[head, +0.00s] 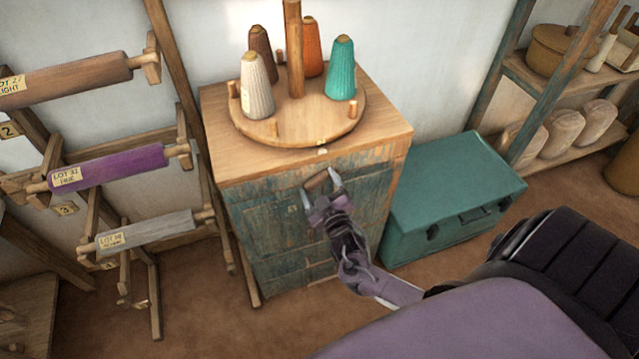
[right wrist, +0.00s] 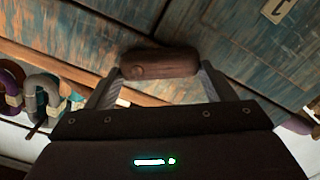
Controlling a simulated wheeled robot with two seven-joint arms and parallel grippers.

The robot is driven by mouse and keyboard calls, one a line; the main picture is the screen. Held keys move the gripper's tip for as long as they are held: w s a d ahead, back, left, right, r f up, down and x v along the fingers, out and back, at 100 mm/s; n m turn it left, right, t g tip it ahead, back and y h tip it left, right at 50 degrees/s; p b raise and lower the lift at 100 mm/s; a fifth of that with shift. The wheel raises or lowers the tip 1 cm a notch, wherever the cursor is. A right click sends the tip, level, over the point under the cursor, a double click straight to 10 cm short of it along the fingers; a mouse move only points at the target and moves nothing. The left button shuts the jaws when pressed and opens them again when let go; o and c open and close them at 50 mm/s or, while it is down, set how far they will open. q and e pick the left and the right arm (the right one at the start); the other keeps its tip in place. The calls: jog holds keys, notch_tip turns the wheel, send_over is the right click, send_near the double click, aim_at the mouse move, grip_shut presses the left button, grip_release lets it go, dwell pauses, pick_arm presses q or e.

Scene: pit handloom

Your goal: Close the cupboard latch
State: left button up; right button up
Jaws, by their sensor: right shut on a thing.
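The cupboard (head: 268,240) is a wooden cabinet with worn teal-painted doors and a plain wood top. Its latch (head: 318,181) is a brown wooden bar on the front, near the upper middle. In the right wrist view the latch (right wrist: 160,64) lies crosswise between my fingertips. My right gripper (head: 321,188) is shut on the latch, with one finger at each end of it; it also shows in the right wrist view (right wrist: 160,80). The doors look flush with the front, but the gripper hides part of them. My left gripper is not in view.
A round wooden stand (head: 300,125) with several yarn cones sits on the cupboard. A teal chest (head: 450,190) stands close on the right. A rack with a purple roll (head: 110,167) and other rolls stands on the left. Shelves (head: 560,90) stand behind right.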

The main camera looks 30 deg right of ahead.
jog(key=n, duration=0.4)
jog(key=f+n+p, duration=0.1)
jog(key=n, duration=0.1)
jog(key=shift+s+d+f+n, duration=0.1)
jog(key=shift+d+n, duration=0.2)
jog(key=n, duration=0.4)
jog(key=shift+s+d+f+n+p, duration=0.1)
jog(key=shift+d+f+n+p, duration=0.2)
jog(key=shift+d+n+p, duration=0.1)
jog(key=shift+n, duration=0.3)
jog(key=o, duration=1)
jog(key=shift+s, duration=0.1)
jog(key=v, duration=0.7)
jog(key=shift+s+b, duration=0.3)
jog(key=shift+b, duration=0.1)
